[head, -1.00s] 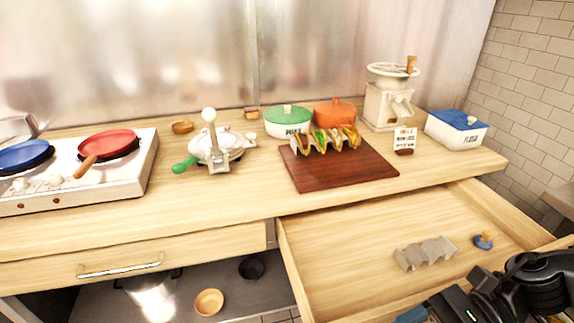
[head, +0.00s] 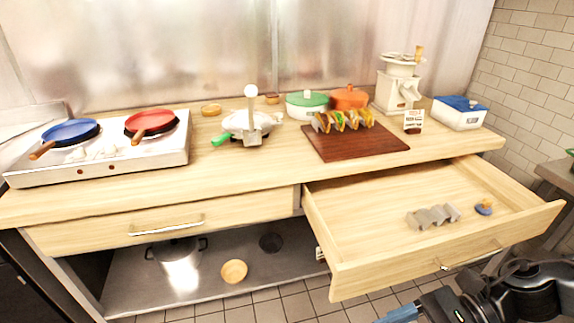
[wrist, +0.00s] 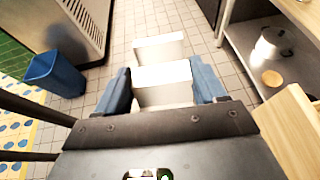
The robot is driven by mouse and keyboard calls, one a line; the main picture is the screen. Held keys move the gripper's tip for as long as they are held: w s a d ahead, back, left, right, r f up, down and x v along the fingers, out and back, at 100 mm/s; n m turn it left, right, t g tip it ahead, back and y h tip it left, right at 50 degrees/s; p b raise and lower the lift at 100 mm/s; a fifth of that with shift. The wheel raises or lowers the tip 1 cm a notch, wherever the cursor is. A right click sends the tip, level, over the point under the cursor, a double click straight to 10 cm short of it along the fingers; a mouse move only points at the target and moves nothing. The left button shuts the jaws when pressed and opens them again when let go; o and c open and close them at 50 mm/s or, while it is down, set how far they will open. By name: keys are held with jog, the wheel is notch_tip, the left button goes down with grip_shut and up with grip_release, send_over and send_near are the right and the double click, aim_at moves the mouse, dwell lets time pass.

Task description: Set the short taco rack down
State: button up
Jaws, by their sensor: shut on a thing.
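In the wrist view, my gripper (wrist: 163,88) is shut on a pale grey-white folded piece, the short taco rack (wrist: 163,73). It sits between the two blue fingers, held in the air with tiled floor beneath. In the head view only part of my gripper (head: 402,313) shows at the bottom edge, and the held rack is out of that picture. Another grey zigzag rack (head: 433,217) lies in the open drawer. Tacos (head: 343,120) stand in a row on the dark wooden board (head: 355,145) on the counter; whatever supports them is mostly hidden.
The open drawer (head: 380,203) juts out, mostly empty, with a small blue-based knob (head: 484,207) inside. The counter (head: 240,172) has clear room in front of the white press (head: 247,127). A stove with pans (head: 110,150) stands left. A blue bin (wrist: 54,74) stands on the floor.

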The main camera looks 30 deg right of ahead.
jog(key=w+a+f+m+t+h+b, duration=0.3)
jog(key=w+f+m+h, duration=0.3)
jog(key=w+f, duration=0.5)
jog(key=w+a+f+m+t+h+b, duration=0.2)
jog(key=w+f+m+t+h+b, duration=0.3)
jog(key=w+f, duration=0.6)
notch_tip(320, 180, down, 3)
jog(key=m+h+b, duration=0.1)
jog(key=m, duration=0.1)
jog(key=shift+w+a+r+m+t, duration=0.2)
jog(key=shift+a+m+t, duration=0.1)
jog(key=shift+a, duration=0.1)
